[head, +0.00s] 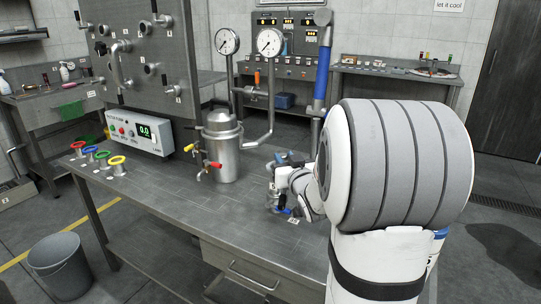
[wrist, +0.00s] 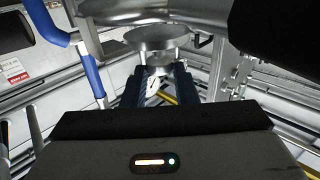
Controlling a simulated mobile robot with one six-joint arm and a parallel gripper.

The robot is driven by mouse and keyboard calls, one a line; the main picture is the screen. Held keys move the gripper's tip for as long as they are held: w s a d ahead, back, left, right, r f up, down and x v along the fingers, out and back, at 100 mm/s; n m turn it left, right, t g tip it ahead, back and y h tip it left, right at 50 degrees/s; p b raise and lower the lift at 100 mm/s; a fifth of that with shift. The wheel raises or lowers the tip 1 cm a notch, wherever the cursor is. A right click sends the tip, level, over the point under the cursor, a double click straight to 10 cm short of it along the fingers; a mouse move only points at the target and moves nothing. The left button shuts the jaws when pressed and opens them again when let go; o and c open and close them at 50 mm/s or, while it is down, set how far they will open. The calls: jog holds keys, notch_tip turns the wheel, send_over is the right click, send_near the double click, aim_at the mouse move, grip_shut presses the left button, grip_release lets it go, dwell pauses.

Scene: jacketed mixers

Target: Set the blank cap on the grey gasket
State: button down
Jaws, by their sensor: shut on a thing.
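My gripper (wrist: 161,78) shows in the wrist view with its two dark blue fingers closed around a short metal neck. Above the neck is a round, flat metal disc, which looks like the blank cap (wrist: 152,38). A small pale tag with a dark mark sits between the fingers. In the head view my white arm reaches over the right part of the bench, and its wrist hides much of the space around my gripper. I cannot make out the grey gasket for certain in either view.
The steel bench (head: 215,226) carries a jacketed vessel (head: 223,155) with red and yellow valve handles. Several coloured rings on short stands, one yellow (head: 117,160), stand at the left. A blue-sleeved upright pipe (head: 323,65) rises close to my arm. The front middle of the bench is clear.

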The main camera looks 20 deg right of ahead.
aim_at(282, 154)
jog(key=shift+w+d, duration=0.1)
jog(key=shift+w, duration=0.9)
jog(key=w, duration=0.2)
jog(key=shift+w+d, duration=0.2)
jog(key=shift+w, duration=0.1)
jog(key=shift+w+f, duration=0.1)
jog(key=shift+f, duration=0.55)
jog(key=shift+f, duration=0.1)
jog(key=shift+f, duration=0.15)
jog(key=c, duration=1.1)
grip_release()
jog(key=shift+c, duration=0.2)
